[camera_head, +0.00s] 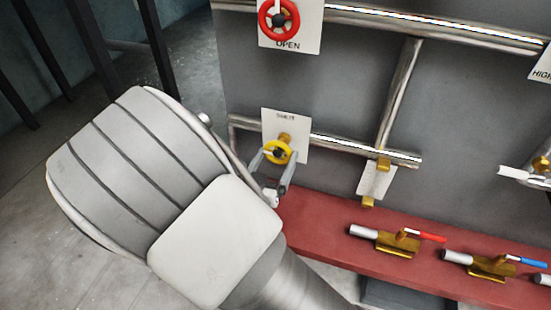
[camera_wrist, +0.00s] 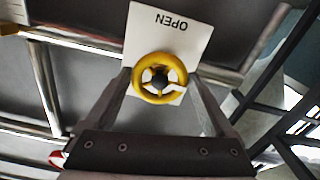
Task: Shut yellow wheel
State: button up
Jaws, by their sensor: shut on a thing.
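The yellow wheel (camera_head: 279,152) is mounted on a white plate (camera_head: 299,130) on the grey panel. The plate's top edge reads SHUT in the head view. In the wrist view the yellow wheel (camera_wrist: 139,66) appears upside down, with OPEN on the plate (camera_wrist: 150,17). My gripper (camera_head: 273,166) is shut on the wheel, one finger on each side of the rim. It also shows in the wrist view (camera_wrist: 163,86).
A red wheel (camera_head: 264,22) on an OPEN plate is above. Metal pipes (camera_head: 364,146) run across the panel. Red-handled (camera_head: 398,240) and blue-handled (camera_head: 490,264) valves sit along a red ledge (camera_head: 322,223) at lower right. Dark posts stand at upper left.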

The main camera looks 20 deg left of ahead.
jog(key=shift+f+m, duration=0.1)
jog(key=shift+m, duration=0.2)
jog(key=m+b, duration=0.1)
jog(key=b, duration=0.1)
jog(key=m+b, duration=0.2)
jog(key=shift+f+m+b, duration=0.2)
jog(key=shift+m+b, duration=0.1)
jog(key=shift+b, duration=0.05)
jog(key=m+b, duration=0.5)
jog(key=b, duration=0.2)
jog(key=shift+a, duration=0.1)
jog(key=m+b, duration=0.5)
jog(key=b, duration=0.2)
jog(key=shift+r+m, duration=0.1)
jog(key=shift+m, duration=0.2)
jog(key=m+b, duration=0.2)
jog(key=b, duration=0.1)
jog(key=shift+a+r, duration=0.1)
jog(key=shift+r, duration=0.05)
jog(key=shift+r+m+b, duration=0.1)
jog(key=shift+m+b, duration=0.4)
jog(key=shift+b, duration=0.1)
jog(key=shift+r, duration=0.1)
jog(key=o, duration=1.1)
jog(key=shift+s, duration=0.15)
